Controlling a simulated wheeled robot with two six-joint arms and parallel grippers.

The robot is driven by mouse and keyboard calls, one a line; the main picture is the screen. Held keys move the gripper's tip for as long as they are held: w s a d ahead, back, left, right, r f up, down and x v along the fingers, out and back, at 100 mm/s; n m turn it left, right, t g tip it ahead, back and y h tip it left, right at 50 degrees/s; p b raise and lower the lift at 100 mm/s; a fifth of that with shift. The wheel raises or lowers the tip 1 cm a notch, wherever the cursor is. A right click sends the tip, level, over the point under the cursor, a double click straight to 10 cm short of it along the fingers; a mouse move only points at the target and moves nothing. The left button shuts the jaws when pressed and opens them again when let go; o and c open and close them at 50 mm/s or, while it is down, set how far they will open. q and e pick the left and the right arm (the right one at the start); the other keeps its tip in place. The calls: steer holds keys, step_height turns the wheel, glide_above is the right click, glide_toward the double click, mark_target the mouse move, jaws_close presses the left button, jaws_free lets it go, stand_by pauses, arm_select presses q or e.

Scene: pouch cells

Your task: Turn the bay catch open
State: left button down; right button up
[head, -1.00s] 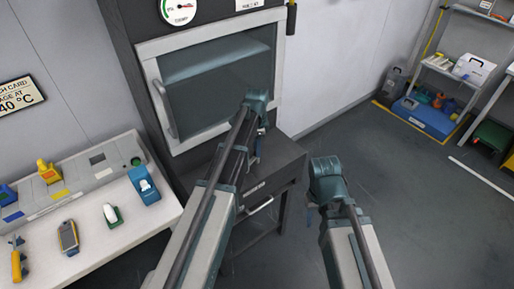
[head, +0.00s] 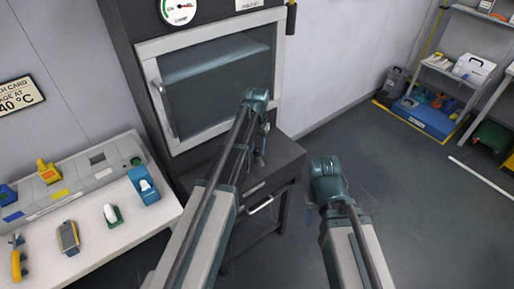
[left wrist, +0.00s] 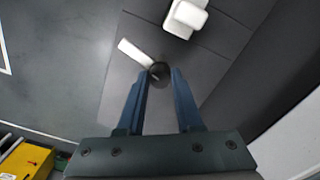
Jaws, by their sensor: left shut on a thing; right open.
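In the left wrist view, the blue fingers of my left gripper (left wrist: 160,85) are closed on a round black knob (left wrist: 159,71). A white bar (left wrist: 134,52) runs from the knob up and to the left; together they look like the bay catch. In the head view, my left gripper (head: 261,157) is low in front of the dark cabinet, below the glass door, and its arm hides the catch. My right gripper (head: 309,207) is open, apart from the cabinet on its right side; its fingers are small and partly hidden.
The cabinet has a glass door (head: 215,80) with a pale handle (head: 163,108) and a lower bay with a bar handle (head: 260,205). A white bench (head: 95,240) with several small items stands at left. Dark floor (head: 425,220) is open at right.

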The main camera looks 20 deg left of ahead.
mark_target(257, 150)
arm_select(q)
steer(key=shift+n, duration=1.6)
steer(key=c, duration=0.6)
jaws_free()
steer(key=shift+o, duration=0.2)
step_height(257, 150, up, 14)
steer(key=p, duration=1.3)
steer(key=shift+p, duration=0.4)
steer(key=shift+f, duration=0.1)
